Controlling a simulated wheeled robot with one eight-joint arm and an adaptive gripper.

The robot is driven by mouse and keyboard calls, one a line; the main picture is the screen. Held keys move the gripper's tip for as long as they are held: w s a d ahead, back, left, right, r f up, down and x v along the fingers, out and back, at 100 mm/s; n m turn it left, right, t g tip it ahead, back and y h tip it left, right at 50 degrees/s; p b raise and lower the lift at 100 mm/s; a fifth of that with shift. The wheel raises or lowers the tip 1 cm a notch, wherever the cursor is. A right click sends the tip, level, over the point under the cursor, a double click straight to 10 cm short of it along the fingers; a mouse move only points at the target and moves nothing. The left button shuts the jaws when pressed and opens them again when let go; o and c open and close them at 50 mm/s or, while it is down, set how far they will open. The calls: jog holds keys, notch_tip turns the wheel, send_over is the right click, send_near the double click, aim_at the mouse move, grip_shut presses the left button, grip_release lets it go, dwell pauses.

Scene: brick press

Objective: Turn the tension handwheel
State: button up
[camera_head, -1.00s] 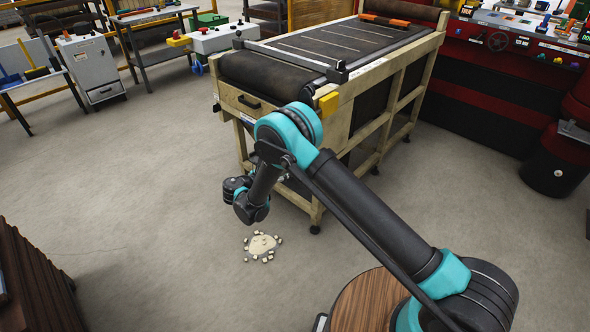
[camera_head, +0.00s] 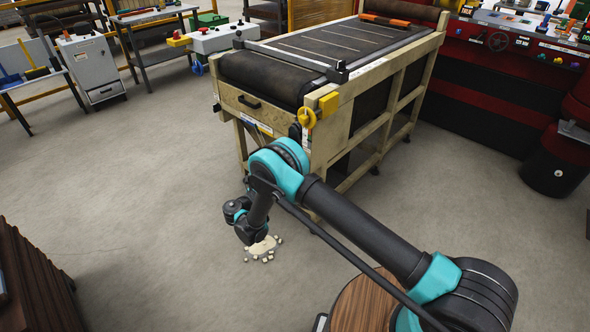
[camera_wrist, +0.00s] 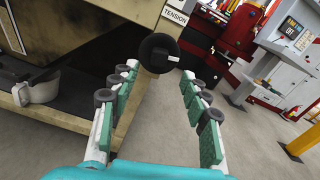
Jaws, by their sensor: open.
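A black round handwheel (camera_wrist: 158,54) with a small light-grey handle is on the wooden frame of the machine, just below a label reading TENSION (camera_wrist: 176,16). My gripper (camera_wrist: 159,74) is open and empty in the wrist view, its two green-padded fingers pointing toward the wheel. The wheel shows ahead of the gap between the fingertips, apparently apart from them; the exact distance is unclear. In the head view, a dark round part (camera_head: 295,132) on the near corner of the frame may be this wheel. My gripper is not clearly visible there.
Pale crumbs (camera_head: 262,247) lie on the floor below my wrist. A red machine (camera_head: 490,70) stands at the right.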

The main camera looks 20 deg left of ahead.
jog(key=x, duration=0.8)
jog(key=shift+w+d, duration=0.1)
jog(key=shift+w, duration=0.05)
jog(key=shift+c, duration=0.6)
grip_shut()
